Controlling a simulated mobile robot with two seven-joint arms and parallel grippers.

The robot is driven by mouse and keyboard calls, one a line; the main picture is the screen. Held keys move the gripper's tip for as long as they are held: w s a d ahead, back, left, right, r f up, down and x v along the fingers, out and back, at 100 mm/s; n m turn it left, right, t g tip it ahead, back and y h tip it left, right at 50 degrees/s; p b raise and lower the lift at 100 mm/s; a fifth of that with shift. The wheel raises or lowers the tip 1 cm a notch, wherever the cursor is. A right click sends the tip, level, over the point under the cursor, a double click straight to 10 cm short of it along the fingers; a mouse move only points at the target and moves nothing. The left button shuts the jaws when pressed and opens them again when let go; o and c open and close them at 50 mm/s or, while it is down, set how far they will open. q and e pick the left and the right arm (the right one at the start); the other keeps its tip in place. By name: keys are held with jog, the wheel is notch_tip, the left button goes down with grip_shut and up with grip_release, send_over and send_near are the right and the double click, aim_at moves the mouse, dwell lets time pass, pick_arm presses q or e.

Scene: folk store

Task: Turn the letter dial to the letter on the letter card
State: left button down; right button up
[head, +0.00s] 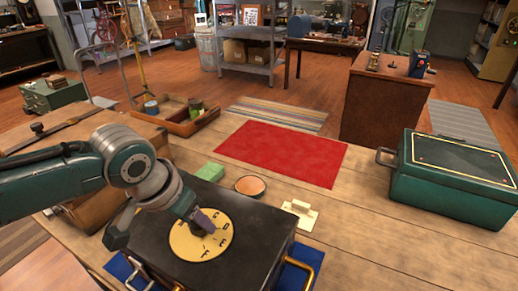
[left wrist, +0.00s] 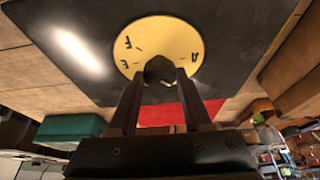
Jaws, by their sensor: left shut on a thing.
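The letter dial is a yellow disc (head: 187,243) with black letters, set in the top of a black case (head: 256,213). Letters such as C, D, E and F show around it in the head view. In the left wrist view the disc (left wrist: 135,62) shows A, E and F. My left gripper (head: 205,222) points down over the disc and is shut on its dark central knob (left wrist: 159,70), one finger on each side. The gripper hides part of the disc. I cannot make out a letter card with a readable letter. My right gripper is out of view.
A red mat (head: 280,153) lies beyond. A green chest (head: 450,185) stands right, a wooden tray (head: 172,127) back left. Bare tabletop shows right of the case.

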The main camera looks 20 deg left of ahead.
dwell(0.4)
pick_arm(q)
jog(key=shift+c, duration=1.7)
grip_release()
jog(key=p+v, duration=0.3)
jog(key=v, duration=0.7)
